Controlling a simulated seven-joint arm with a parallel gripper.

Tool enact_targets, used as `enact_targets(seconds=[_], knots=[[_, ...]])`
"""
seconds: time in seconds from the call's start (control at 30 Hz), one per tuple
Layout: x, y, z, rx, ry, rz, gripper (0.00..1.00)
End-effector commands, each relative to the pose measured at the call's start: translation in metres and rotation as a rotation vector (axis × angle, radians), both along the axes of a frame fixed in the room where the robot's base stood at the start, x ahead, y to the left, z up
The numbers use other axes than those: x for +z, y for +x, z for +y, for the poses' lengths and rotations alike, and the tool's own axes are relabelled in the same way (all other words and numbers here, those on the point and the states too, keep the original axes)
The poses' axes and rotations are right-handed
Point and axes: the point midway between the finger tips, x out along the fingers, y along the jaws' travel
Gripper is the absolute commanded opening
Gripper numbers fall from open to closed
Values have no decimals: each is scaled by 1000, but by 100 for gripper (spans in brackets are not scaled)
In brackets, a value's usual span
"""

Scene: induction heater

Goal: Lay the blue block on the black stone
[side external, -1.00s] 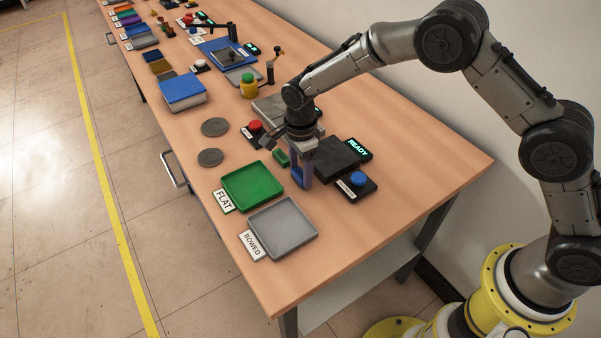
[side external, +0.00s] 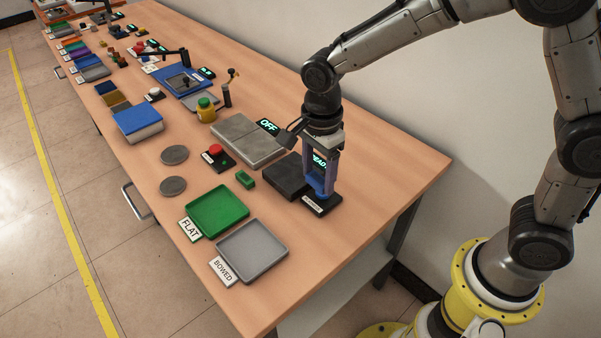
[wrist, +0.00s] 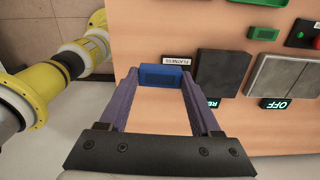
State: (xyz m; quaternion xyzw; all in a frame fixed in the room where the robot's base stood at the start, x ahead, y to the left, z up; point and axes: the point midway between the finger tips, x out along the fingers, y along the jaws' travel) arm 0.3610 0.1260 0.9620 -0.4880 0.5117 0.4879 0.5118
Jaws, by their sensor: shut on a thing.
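The blue block (wrist: 162,76) is held between the two purple fingertips of my gripper (wrist: 160,82) in the wrist view. In the side view my gripper (side external: 320,182) points down at the right of the black stone, in front of the black unit labelled FLATNESS (side external: 316,207). The black stone (side external: 288,178) is a dark, flat slab on the table with a bare top. In the wrist view the stone (wrist: 222,73) is just right of the right finger. The blue button of the unit is hidden or merges with the block.
A green block (side external: 245,179) and a red-button unit (side external: 217,157) lie left of the stone. A grey slab (side external: 248,140) is behind it. The green FLAT tray (side external: 219,210) and grey BOWED tray (side external: 252,250) are in front. A READY display (side external: 320,161) is partly hidden by my gripper.

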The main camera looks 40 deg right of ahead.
Motion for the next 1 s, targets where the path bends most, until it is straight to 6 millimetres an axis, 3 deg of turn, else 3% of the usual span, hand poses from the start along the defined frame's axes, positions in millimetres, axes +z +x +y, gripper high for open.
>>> enact_targets(seconds=[0.3, 0.4, 0.87, 1.0], knots=[[29, 3, -63, 32, 1, -3, 0], [31, 7, -72, 43, 0, 1, 0], [-9, 97, -60, 48, 0, 1, 0], [-36, 116, -57, 48, -1, 3, 0]])
